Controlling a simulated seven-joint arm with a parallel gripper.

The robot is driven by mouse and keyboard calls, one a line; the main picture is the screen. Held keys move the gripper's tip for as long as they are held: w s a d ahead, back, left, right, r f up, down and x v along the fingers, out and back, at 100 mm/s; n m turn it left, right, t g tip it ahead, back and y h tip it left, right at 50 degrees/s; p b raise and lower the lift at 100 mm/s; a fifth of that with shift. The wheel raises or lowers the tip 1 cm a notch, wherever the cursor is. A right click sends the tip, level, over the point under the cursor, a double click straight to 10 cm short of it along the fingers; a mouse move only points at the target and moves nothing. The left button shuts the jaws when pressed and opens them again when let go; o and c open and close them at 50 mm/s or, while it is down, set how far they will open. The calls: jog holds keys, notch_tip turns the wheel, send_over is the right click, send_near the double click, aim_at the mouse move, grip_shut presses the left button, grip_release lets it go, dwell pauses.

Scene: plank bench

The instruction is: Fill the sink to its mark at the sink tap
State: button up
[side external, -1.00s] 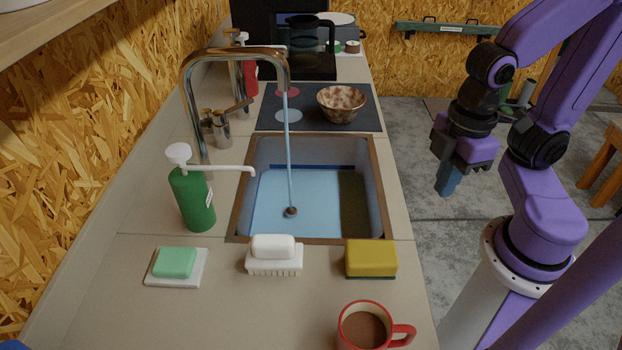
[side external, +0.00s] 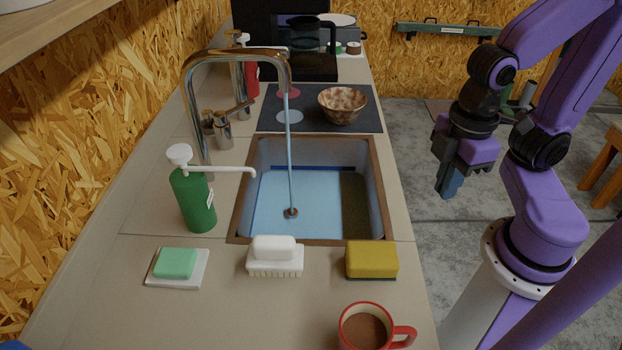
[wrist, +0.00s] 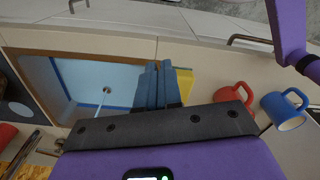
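The sink (side external: 377,200) is set in the counter, with a dark blue line (side external: 310,168) along its inner wall. The chrome tap (side external: 235,54) arches over it, and a thin stream of water (side external: 290,150) falls beside the dark drain (side external: 291,213). The basin floor looks pale blue; I cannot tell exactly where the water surface stands against the line. A chrome lever (side external: 238,107) sits by the tap's base. My gripper (side external: 448,190) hangs empty to the right of the counter, apart from the tap. Its blue fingers (wrist: 158,80) are together in the wrist view.
A green soap dispenser (side external: 193,200) stands left of the sink. A soap dish (side external: 190,275), white brush (side external: 274,256), yellow sponge (side external: 371,258) and red mug (side external: 366,327) are in front. A bowl (side external: 342,104) sits behind on a dark mat. A blue mug (wrist: 285,110) shows in the wrist view.

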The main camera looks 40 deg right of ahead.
jog(key=o, duration=0.5)
jog(key=shift+w+a, duration=0.15)
jog(key=shift+o, duration=0.2)
jog(key=w+a+f+n+t+y, duration=0.1)
jog(key=w+a+n+t+y, duration=0.1)
jog(key=w+a, duration=0.4)
jog(key=w, duration=0.3)
jog(key=shift+f+y, duration=0.3)
jog(key=shift+f, duration=0.1)
jog(key=n+t+y, duration=0.2)
jog(key=n+t, duration=0.5)
jog(key=t, duration=0.6)
send_near(246, 106)
jog(key=shift+g, duration=0.3)
jog(key=x, duration=1.2)
jog(key=shift+w+a+r, duration=0.15)
jog(key=shift+w+r, duration=0.05)
jog(key=shift+w, duration=0.2)
grip_shut()
